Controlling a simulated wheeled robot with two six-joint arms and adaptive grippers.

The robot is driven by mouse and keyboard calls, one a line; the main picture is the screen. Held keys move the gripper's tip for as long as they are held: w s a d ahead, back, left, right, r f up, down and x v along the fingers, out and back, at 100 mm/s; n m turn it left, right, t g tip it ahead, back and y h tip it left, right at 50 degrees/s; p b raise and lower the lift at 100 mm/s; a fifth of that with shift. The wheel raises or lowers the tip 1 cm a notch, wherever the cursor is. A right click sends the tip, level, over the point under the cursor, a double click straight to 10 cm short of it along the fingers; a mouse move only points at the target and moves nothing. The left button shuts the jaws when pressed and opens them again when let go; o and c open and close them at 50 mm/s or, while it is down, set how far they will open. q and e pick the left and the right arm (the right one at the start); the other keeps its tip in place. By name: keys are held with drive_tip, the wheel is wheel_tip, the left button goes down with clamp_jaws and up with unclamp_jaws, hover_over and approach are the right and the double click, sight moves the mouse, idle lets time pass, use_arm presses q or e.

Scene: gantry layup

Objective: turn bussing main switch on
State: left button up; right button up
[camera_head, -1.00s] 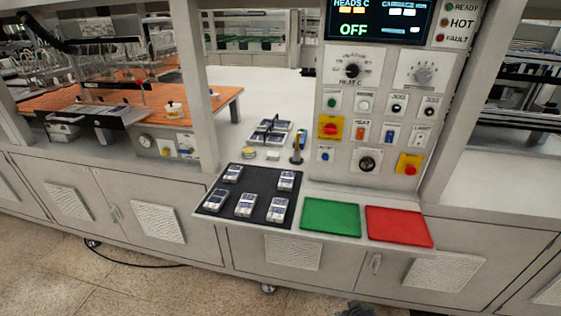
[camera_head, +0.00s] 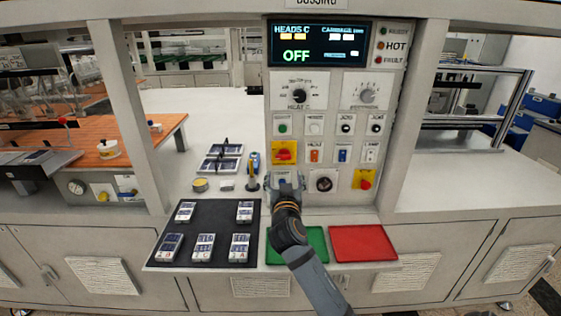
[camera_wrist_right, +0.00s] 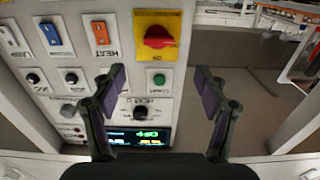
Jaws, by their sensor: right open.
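The red rotary switch (camera_head: 284,154) sits on a yellow plate at the left of the control panel, its handle lying roughly horizontal. It also shows near the top of the right wrist view (camera_wrist_right: 159,37). My right gripper (camera_head: 284,180) is in front of the panel, just below the switch in the head view, and hides the part behind it. In the right wrist view my gripper (camera_wrist_right: 160,80) has its two fingers wide apart with nothing between them, apart from the switch. The display (camera_head: 318,44) reads OFF in green. My left gripper is not in view.
A second yellow plate with a red button (camera_head: 365,180) is at the panel's lower right. Dials and small switches surround the rotary switch. A black mat (camera_head: 215,222) with several devices, a green tray (camera_head: 312,236) and a red tray (camera_head: 363,243) lie below.

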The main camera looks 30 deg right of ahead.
sight(284, 158)
drive_tip(key=p+x, duration=0.3)
drive_tip(key=x, duration=0.7)
drive_tip(key=shift+d, duration=0.1)
drive_tip(key=shift+c, duration=0.4)
